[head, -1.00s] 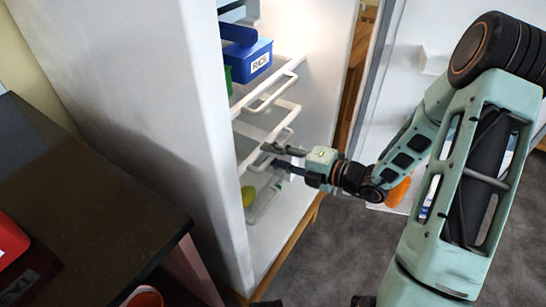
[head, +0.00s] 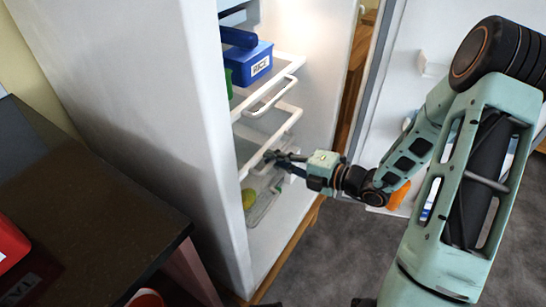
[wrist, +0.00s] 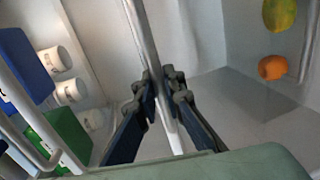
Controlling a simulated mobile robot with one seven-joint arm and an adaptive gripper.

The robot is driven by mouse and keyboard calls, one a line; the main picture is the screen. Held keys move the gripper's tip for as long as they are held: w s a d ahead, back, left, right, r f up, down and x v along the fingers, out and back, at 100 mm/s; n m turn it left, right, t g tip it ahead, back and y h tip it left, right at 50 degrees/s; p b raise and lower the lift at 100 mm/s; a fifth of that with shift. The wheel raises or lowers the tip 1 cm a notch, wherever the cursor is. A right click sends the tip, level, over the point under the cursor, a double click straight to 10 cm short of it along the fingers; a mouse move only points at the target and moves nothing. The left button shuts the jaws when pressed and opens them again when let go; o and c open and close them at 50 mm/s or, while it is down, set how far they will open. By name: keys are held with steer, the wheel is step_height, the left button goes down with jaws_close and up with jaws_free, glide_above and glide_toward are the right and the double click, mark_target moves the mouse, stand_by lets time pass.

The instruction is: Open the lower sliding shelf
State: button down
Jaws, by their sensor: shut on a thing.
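The open white fridge holds an upper sliding shelf (head: 291,72) and a lower sliding shelf (head: 284,129), both with pale front rims. In the head view my gripper (head: 274,157) is at the front of the lower shelf, its fingers close together. In the wrist view a pale bar (wrist: 142,35) runs lengthwise between the fingertips of my gripper (wrist: 165,84), which are shut on it. It appears to be the lower shelf's handle. The gripper hides part of that handle in the head view.
A blue RICE box (head: 250,62) and a green box (head: 228,82) stand on the upper shelf. A clear bin (head: 265,204) with a yellow-green fruit (head: 248,198) lies below. The fridge door (head: 410,45) stands open at right. A dark counter (head: 90,210) is at left.

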steer(key=f+p+v, duration=0.2)
steer(key=p+v, duration=0.2)
steer(key=v, duration=0.8)
steer(key=s+f+p+v, duration=0.1)
steer(key=f+p+v, duration=0.2)
steer(key=v, duration=0.9)
steer(key=d+p, duration=0.1)
steer(key=p, duration=0.1)
steer(key=shift+s+d+p, duration=0.2)
steer(key=shift+d+p, duration=0.05)
steer(key=shift+p, duration=0.05)
steer(key=shift+f, duration=0.1)
steer(key=c, duration=2)
jaws_free()
steer(key=v, duration=1.2)
steer(key=shift+f, duration=0.15)
